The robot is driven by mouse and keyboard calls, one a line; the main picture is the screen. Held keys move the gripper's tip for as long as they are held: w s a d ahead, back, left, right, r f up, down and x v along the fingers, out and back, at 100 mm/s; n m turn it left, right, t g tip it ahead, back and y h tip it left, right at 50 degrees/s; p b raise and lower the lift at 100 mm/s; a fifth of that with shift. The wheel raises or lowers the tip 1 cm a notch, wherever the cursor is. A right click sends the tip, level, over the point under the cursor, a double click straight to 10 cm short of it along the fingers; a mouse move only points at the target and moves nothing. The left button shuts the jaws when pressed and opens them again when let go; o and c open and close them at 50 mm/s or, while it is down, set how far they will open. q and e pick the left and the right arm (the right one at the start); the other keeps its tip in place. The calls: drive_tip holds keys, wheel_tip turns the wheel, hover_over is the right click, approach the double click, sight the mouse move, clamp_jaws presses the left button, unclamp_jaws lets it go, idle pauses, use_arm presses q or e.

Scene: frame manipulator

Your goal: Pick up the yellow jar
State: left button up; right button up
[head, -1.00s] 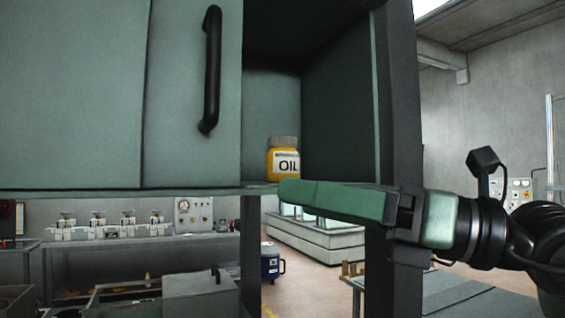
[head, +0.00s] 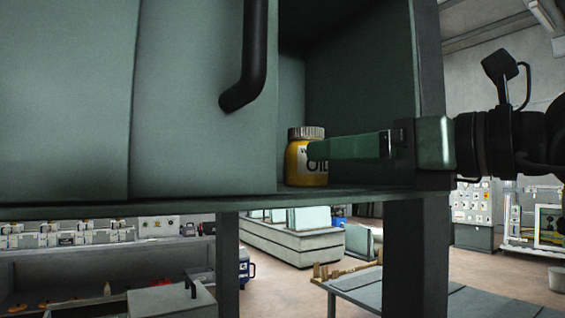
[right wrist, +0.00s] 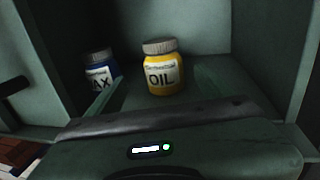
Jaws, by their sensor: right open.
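The yellow jar (head: 297,165), labelled OIL with a grey lid, stands upright on the cabinet shelf (head: 180,202), just right of the sliding door. My right gripper (head: 318,149) reaches in from the right, and a green finger covers part of the label. In the right wrist view the yellow jar (right wrist: 162,72) stands just beyond and between the spread fingertips of my right gripper (right wrist: 166,84), which is open and empty. I cannot tell whether a finger touches the jar. My left gripper is not in view.
A blue jar (right wrist: 101,72) stands left of the yellow one in the right wrist view; the door hides it in the head view. The door has a black handle (head: 249,70). The cabinet's right wall (head: 362,80) is close beside my gripper.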

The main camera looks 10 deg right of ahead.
drive_tip(key=shift+w+a+r, duration=0.15)
drive_tip(key=shift+w+a, duration=0.05)
drive_tip(key=shift+w, duration=0.05)
drive_tip(key=shift+w+a+r+p, duration=0.2)
drive_tip(key=shift+w+p, duration=0.25)
drive_tip(key=shift+p, duration=0.15)
drive_tip(key=shift+w+a+r+p, duration=0.2)
drive_tip(key=shift+w+p, duration=0.2)
drive_tip(key=shift+p, duration=0.2)
drive_tip(key=p+x, duration=0.1)
drive_tip(key=x, duration=0.3)
drive_tip(key=shift+d+f+p, duration=0.15)
drive_tip(key=shift+p, duration=0.15)
drive_tip(key=shift+w, duration=0.15)
drive_tip(key=c, duration=1.7)
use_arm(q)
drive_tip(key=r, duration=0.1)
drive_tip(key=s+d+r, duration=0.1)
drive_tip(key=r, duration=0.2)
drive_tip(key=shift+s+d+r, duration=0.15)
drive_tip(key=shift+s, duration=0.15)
use_arm(e)
drive_tip(key=shift+c, duration=0.2)
